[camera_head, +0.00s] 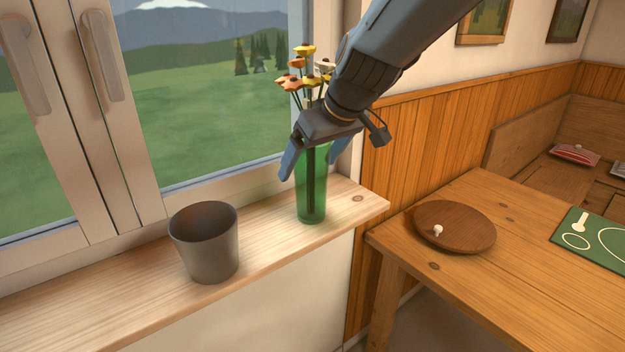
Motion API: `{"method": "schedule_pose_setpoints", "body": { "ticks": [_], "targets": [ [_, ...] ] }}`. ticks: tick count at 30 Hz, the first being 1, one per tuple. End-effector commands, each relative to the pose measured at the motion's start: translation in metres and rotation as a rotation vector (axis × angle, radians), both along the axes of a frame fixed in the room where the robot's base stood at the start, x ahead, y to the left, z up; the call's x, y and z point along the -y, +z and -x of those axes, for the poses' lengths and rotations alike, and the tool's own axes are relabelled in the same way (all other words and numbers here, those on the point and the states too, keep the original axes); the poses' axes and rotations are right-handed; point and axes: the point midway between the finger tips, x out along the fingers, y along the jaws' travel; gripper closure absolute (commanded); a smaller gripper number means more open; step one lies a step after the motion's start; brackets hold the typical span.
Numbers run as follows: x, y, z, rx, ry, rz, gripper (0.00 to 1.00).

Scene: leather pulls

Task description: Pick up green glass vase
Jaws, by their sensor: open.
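The green glass vase (312,205) stands upright on the wooden windowsill, near its right end. Yellow and orange flowers (300,75) rise from it. My gripper (313,162) is open, pointing down at the upper part of the vase. One finger shows to the left of the vase and the other to its right. The gripper body hides the rim and part of the stems. I cannot tell whether the fingers touch the glass.
A grey pot (206,245) stands on the windowsill (120,290) left of the vase. The window is behind. A wooden table (500,290) at the right holds a round brown wooden plate (465,228) and a green placemat (600,240). The sill between pot and vase is clear.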

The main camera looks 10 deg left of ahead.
Motion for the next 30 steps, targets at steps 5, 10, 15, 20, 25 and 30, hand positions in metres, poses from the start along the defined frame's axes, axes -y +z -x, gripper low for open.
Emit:
{"method": "schedule_pose_setpoints", "body": {
  "ticks": [5, 10, 15, 20, 25, 30],
  "targets": [
    [-0.0008, -0.0018, -0.0012, 0.001, -0.001, 0.000, 0.13],
    [-0.0005, -0.0019, -0.0012, 0.001, -0.001, 0.000, 0.27],
    [-0.0002, -0.0019, -0.0013, 0.000, -0.001, 0.000, 0.55],
    [0.0001, -0.0018, -0.0014, 0.000, -0.001, 0.000, 0.82],
    [0.0000, -0.0009, -0.0018, 0.002, -0.002, -0.001, 0.86],
    [-0.0001, 0.0019, -0.0021, 0.002, -0.003, -0.002, 0.86]
  ]
}}
